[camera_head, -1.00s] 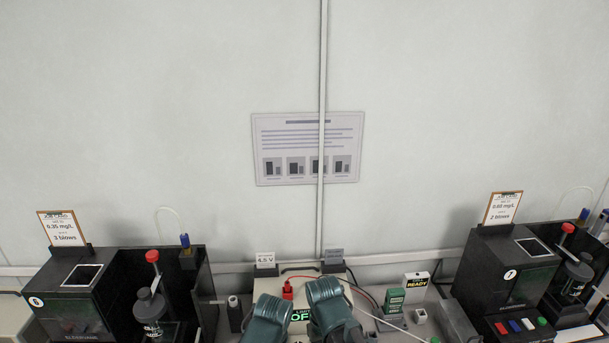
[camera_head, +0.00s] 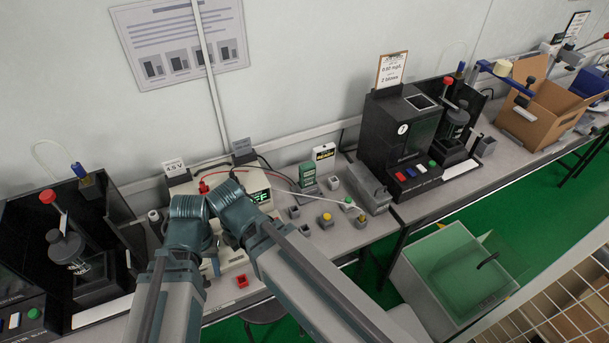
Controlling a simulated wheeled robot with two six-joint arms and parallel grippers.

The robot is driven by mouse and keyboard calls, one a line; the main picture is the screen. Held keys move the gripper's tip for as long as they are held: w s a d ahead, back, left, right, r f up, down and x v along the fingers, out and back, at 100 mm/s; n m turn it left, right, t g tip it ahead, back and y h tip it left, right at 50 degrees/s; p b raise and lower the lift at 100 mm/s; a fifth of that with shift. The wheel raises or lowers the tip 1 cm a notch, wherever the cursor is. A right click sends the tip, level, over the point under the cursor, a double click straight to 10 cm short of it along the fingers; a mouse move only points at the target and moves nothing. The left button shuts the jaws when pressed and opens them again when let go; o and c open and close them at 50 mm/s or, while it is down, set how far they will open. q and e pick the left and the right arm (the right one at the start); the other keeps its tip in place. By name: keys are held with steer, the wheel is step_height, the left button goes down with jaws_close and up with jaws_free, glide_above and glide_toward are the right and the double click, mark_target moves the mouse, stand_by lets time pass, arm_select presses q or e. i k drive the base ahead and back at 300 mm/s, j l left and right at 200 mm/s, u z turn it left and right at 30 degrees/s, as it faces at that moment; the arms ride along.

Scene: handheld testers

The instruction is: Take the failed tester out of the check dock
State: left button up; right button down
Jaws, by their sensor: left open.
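I cannot tell for sure which of these is the check dock, nor make out a failed tester. My left gripper (camera_head: 212,266) is open over the front of the pale power supply box, left of the green device and apart from it. My right arm (camera_head: 300,270) crosses from the lower right; its jaws are hidden behind the wrist.
A red lead (camera_head: 240,170) and a white lead cross the power supply area. An open cardboard box (camera_head: 540,112) is on the right bench; a green-lidded bin (camera_head: 455,275) stands below.

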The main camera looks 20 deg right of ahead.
mark_target(307, 170)
steer(key=k+l+z, duration=0.25)
steer(key=l, duration=0.25)
steer(key=z, duration=1.3)
